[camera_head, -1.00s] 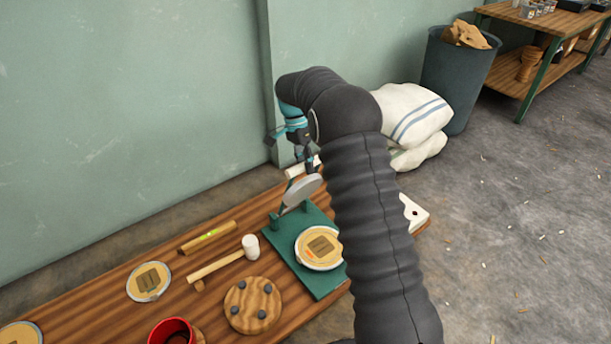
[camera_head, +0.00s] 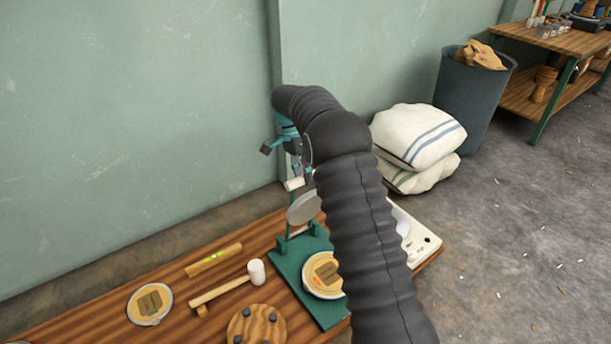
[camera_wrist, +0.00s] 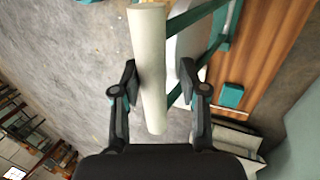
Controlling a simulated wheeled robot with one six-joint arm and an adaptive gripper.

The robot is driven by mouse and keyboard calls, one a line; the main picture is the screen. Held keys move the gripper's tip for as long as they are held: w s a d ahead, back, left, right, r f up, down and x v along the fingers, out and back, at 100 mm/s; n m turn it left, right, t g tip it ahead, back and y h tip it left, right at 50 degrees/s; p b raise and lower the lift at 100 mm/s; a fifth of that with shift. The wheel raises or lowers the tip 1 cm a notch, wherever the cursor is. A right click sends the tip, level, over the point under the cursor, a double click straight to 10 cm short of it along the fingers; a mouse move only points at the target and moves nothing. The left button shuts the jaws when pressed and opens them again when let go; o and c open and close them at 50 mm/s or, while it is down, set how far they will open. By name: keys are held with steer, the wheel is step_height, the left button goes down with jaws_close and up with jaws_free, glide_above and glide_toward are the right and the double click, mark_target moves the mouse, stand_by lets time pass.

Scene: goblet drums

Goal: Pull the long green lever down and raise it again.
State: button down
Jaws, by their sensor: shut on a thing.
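The green lever (camera_head: 290,209) stands up steeply from its green base plate (camera_head: 290,263) on the bench. A pale round bar forms its handle (camera_head: 293,184); it fills much of the wrist view (camera_wrist: 148,60). My gripper (camera_head: 302,176) is shut on this handle, with one finger on each side of it in the wrist view (camera_wrist: 158,84). A grey disc (camera_head: 304,208) hangs on the lever, tilted, above the plate. A round tan piece with a pale rim (camera_head: 320,275) lies on the plate, partly hidden by my arm.
A mallet (camera_head: 257,271), a yellow level (camera_head: 213,260), a round label disc (camera_head: 150,304) and a wooden disc with dark knobs (camera_head: 250,330) lie left of the plate. A white device (camera_head: 427,246) sits at right. Sacks (camera_head: 420,137) and a bin (camera_head: 470,100) stand behind.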

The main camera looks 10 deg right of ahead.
steer(key=c, duration=0.9)
jaws_free()
steer(key=shift+w+a+r+t, duration=0.3)
steer(key=shift+w+a, duration=0.1)
steer(key=shift+w, duration=0.1)
steer(key=shift+a+f, duration=0.1)
steer(key=shift+a, duration=0.05)
steer(key=shift+d, duration=0.2)
steer(key=shift+w, duration=0.1)
steer(key=shift+v, duration=3.7)
